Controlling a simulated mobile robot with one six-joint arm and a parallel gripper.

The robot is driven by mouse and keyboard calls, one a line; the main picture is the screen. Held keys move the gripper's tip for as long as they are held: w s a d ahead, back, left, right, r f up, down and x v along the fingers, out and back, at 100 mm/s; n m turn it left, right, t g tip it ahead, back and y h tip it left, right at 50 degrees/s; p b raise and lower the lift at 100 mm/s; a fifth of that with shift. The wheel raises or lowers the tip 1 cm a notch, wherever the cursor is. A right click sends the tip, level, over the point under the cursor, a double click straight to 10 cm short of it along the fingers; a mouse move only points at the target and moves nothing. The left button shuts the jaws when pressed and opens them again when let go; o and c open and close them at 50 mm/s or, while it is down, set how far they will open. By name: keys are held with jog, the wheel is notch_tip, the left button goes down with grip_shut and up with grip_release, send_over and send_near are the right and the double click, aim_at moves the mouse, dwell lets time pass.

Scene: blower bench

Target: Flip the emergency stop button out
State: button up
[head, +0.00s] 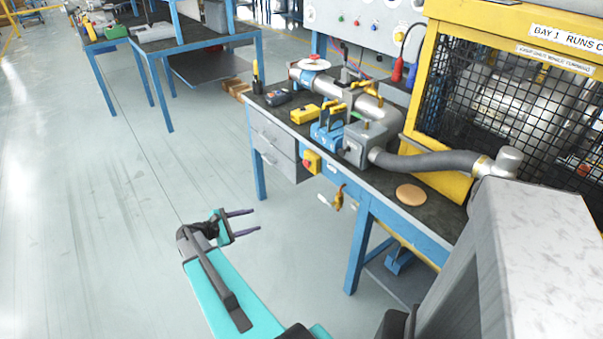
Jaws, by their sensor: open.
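A small yellow box with a red part (307,163), which looks like the emergency stop button, is fixed at the front edge of the blue bench, just right of the drawers. At this size I cannot tell whether the button is in or out. My gripper (250,221) is open and empty, its two thin dark fingers pointing right. It is in the air over the floor, in front of the bench, left of and lower in the picture than the yellow box, and apart from it.
The bench top (443,210) carries a blue blower (326,136), pipework and a grey hose (430,162). A tan disc (410,194) lies near its front edge. A yellow mesh cage (432,85) stands behind at right. A brass fitting (338,198) hangs at the bench front. The floor at left is clear.

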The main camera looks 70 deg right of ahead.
aim_at(304, 164)
jog(key=s+d+r+n+g+h+b, duration=0.1)
jog(key=s+d+r+g+h+b, duration=0.1)
jog(key=d+r, duration=0.8)
jog(key=s+d+g+h, duration=0.1)
jog(key=s+d, duration=0.1)
jog(key=d, duration=0.2)
jog(key=shift+d+r, duration=0.2)
jog(key=p+x, duration=0.1)
jog(key=x, duration=1.2)
jog(key=shift+s+d+r, duration=0.1)
jog(key=shift+d+r, duration=0.05)
jog(key=shift+d, duration=0.25)
grip_shut()
